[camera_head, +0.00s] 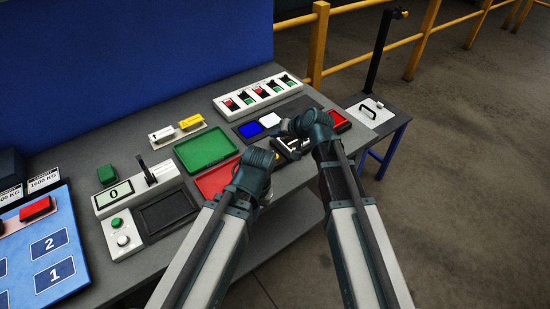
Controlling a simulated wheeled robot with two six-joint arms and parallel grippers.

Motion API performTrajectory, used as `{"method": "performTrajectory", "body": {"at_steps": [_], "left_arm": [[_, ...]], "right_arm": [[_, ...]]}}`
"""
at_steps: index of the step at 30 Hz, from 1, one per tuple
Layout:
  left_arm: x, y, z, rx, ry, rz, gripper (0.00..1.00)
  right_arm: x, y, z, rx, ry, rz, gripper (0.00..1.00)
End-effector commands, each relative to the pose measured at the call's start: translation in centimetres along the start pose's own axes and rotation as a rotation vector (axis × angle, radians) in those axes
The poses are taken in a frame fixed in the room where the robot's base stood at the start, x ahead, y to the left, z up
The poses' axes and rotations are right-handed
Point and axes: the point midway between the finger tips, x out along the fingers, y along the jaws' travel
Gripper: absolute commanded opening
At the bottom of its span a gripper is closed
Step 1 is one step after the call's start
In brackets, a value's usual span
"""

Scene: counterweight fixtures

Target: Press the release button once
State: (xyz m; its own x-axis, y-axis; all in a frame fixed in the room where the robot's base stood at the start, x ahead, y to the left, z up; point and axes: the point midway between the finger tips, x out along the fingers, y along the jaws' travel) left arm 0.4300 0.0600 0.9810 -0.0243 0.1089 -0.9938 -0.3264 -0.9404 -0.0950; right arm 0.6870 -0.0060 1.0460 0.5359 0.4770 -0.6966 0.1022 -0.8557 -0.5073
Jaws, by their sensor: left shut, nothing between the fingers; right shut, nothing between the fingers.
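A small white button box (122,232) stands at the left part of the grey bench. It carries a green round button (116,222) and a pale round button (122,241); no label is readable, so I cannot tell which is the release button. My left gripper (267,196) is shut and empty at the front edge of the bench, right of the red tray and well away from the button box. My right gripper (288,127) is shut and empty, farther back near the blue and white blocks. The arm wrists partly hide both grippers.
A display reading 0 (114,195) stands behind the button box, with a lever (147,172) beside it. Green (207,148) and red (214,179) trays and a dark tray (168,213) lie mid-bench. A switch panel (258,93) stands behind. A blue numbered board (45,255) is at left.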

Motion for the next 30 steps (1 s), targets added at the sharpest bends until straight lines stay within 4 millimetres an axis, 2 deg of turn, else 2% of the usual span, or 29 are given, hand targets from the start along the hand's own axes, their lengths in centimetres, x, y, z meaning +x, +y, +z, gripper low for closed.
{"method": "performTrajectory", "body": {"at_steps": [1,15,19,30], "left_arm": [[1.0,0.1,-0.1,0.000,0.000,0.000,0.00],[7.0,0.7,-0.4,-0.001,0.000,0.000,0.00],[7.5,0.7,-0.4,-0.001,0.000,0.000,0.00],[7.4,0.7,-0.4,-0.001,0.000,0.000,0.00]], "right_arm": [[0.7,0.5,0.5,0.000,0.000,0.000,0.00],[4.9,3.6,3.6,0.000,0.000,0.000,0.00],[5.3,3.8,3.9,0.000,0.000,0.000,0.00],[5.2,3.8,3.8,0.000,0.000,0.000,0.00]]}}
